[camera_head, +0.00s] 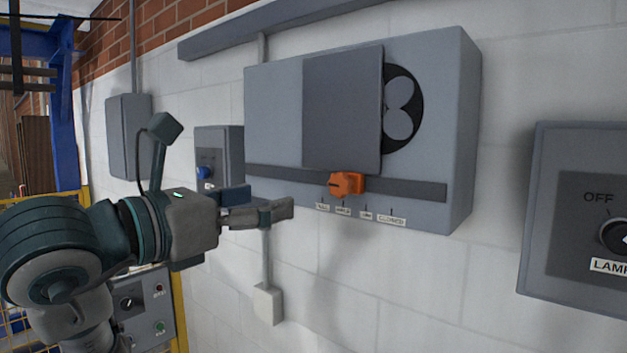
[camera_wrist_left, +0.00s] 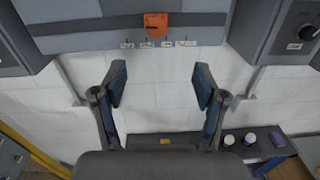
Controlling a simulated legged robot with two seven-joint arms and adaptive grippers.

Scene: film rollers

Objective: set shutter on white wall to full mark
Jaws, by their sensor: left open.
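The shutter (camera_head: 342,110) is a dark grey plate on the front of a grey box (camera_head: 455,120) on the white wall. It partly covers a black round opening on its right. Its orange handle (camera_head: 345,184) sits on a dark rail above a row of labels; the leftmost label (camera_head: 322,207) seems to read full. The handle (camera_wrist_left: 157,22) is near the middle labels, right of the leftmost one. My left gripper (camera_head: 270,208) is open and empty, left of the handle and apart from it. Its spread fingers (camera_wrist_left: 162,86) are below the handle in the wrist view.
A lamp switch box (camera_head: 570,220) is on the wall at right. A box with a blue knob (camera_head: 204,172) and a plain grey box (camera_head: 128,135) are at left. A small conduit box (camera_head: 268,303) is below. The wall under the shutter is otherwise clear.

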